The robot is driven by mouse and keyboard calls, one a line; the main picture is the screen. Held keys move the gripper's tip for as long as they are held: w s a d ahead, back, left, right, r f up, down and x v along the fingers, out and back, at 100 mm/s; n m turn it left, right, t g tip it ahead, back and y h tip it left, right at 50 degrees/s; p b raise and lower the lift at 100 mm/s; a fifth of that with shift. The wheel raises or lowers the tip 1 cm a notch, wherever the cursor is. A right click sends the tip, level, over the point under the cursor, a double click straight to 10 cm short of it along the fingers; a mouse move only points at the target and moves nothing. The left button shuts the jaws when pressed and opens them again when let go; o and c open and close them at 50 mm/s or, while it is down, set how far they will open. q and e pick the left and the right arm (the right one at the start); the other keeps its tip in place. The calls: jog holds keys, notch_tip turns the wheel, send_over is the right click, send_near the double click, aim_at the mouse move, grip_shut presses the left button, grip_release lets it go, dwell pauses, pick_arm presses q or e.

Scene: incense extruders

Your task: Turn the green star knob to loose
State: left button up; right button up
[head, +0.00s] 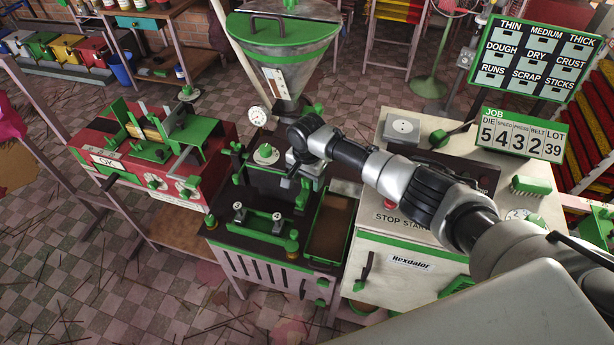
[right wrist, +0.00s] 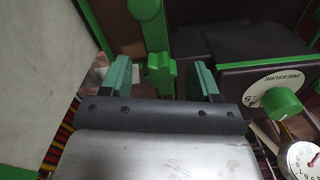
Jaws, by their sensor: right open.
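In the right wrist view, a green lobed knob (right wrist: 160,75), which looks like the star knob, sits between the two teal fingers of my right gripper (right wrist: 160,80). The fingers are apart, with visible gaps on both sides of the knob. In the head view my right gripper (head: 301,178) points down at the right side of the dark extruder (head: 262,183). A green part (head: 302,196) shows just below it, but the gripper hides most of that spot. I cannot tell how tight the knob is. My left gripper is not in view.
A round pressure dial with a green knob (right wrist: 284,103) is close by on the right in the wrist view, with a gauge (right wrist: 302,160) below it. The hopper (head: 283,50) stands behind the extruder. A green-rimmed tray (head: 331,228) and the control cabinet (head: 408,268) stand to the right.

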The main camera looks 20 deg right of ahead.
jog(key=shift+c, duration=1.4)
jog(key=c, duration=0.6)
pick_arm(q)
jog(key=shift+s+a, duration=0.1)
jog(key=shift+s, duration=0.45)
pick_arm(e)
jog(key=shift+c, duration=0.2)
